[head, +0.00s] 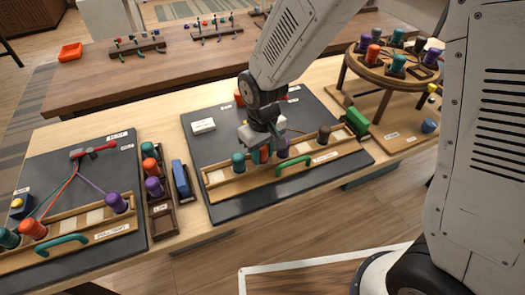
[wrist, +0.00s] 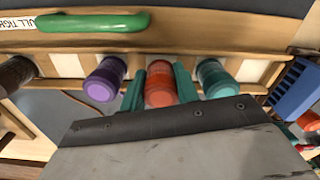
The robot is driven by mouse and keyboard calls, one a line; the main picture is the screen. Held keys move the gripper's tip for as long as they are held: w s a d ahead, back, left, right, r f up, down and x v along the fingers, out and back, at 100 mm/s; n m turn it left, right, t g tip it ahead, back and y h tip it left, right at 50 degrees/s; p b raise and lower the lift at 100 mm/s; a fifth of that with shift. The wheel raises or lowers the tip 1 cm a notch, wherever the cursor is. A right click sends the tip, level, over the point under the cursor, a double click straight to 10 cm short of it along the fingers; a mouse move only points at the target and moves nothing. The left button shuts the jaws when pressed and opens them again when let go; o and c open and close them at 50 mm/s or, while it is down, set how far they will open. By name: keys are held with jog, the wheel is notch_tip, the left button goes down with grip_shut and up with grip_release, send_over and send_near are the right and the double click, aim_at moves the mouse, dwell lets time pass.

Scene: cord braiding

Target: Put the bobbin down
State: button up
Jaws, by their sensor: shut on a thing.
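My gripper (head: 262,150) is over the wooden bobbin tray (head: 214,192) on the middle dark board. Its green fingers are shut on an orange-red bobbin (wrist: 160,85), which also shows partly between them in the head view (head: 264,155). The bobbin is upright, in line with the tray's row; whether its base touches the tray is hidden. A teal bobbin (wrist: 215,78) stands close on one side and a purple bobbin (wrist: 105,80) on the other. A brown bobbin (head: 324,134) stands farther along the row. White pads show between the bobbins.
A green handle (head: 295,165) is on the tray's front. A white block (head: 203,125) lies on the board. To the left are a rack of bobbins (head: 152,165), a blue block (head: 180,177) and a second board with cords (head: 90,150). A round stand (head: 385,75) with several bobbins is at right.

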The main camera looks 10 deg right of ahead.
jog(key=shift+f, duration=0.35)
jog(key=o, duration=0.7)
jog(key=shift+r, duration=0.1)
notch_tip(320, 180, up, 13)
